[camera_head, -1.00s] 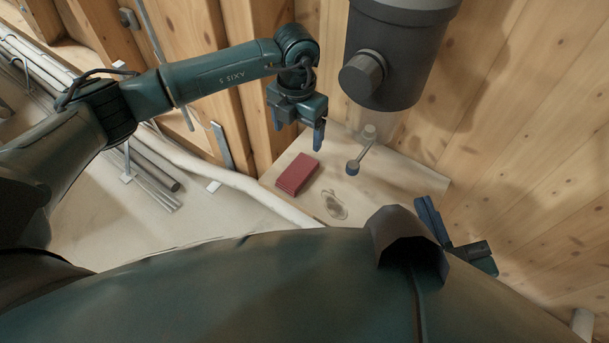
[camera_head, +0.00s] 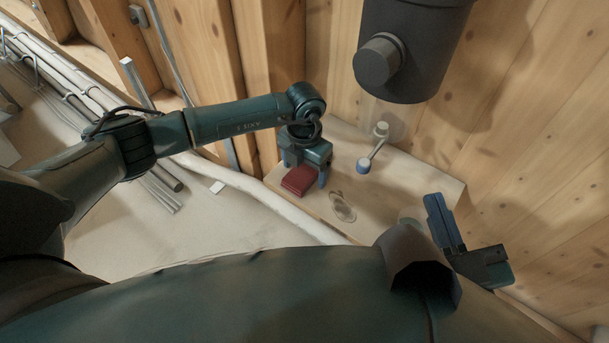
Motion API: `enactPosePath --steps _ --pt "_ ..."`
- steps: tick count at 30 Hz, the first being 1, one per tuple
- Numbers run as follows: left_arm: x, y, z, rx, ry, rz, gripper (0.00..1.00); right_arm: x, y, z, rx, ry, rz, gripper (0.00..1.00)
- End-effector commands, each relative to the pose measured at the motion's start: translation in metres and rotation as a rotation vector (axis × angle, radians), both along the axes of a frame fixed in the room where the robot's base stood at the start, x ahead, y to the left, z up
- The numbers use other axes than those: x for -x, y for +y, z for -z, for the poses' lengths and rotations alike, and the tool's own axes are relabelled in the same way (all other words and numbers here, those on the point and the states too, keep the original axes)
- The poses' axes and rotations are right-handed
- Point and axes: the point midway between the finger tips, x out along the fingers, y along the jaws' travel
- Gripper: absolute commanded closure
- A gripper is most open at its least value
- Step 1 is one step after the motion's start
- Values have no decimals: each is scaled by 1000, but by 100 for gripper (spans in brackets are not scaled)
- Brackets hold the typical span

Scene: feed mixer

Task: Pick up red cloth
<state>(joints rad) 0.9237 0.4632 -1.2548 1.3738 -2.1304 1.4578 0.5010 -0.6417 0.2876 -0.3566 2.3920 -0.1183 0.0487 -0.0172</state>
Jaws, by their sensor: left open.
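The red cloth (camera_head: 300,181) is a folded dark red block lying on the light wooden board near its left corner. My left gripper (camera_head: 304,176) is open and low over the cloth, its blue fingers pointing down. One finger shows at the cloth's right side; the other is largely hidden, so I cannot tell whether the fingers touch the cloth. My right gripper (camera_head: 446,225) is at the lower right, away from the cloth. One long blue finger shows, and the gap between its fingers cannot be made out.
Wooden walls stand behind and right. A pale pipe (camera_head: 270,205) runs along the floor at left.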

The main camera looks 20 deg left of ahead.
Motion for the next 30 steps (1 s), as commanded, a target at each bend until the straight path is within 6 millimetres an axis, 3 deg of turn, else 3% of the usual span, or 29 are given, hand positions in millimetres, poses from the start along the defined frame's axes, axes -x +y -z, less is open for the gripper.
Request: enactPosePath --steps 5,23,30 --pt "0 0 0 0 -1 0 20 0 2 -5 -8 -7 -6 100" --pt "0 0 0 0 -1 -1 68 0 1 -2 -1 -5 -3 100" --pt "-1 0 -2 0 -1 -1 69 -1 0 -3 1 -6 -2 100"
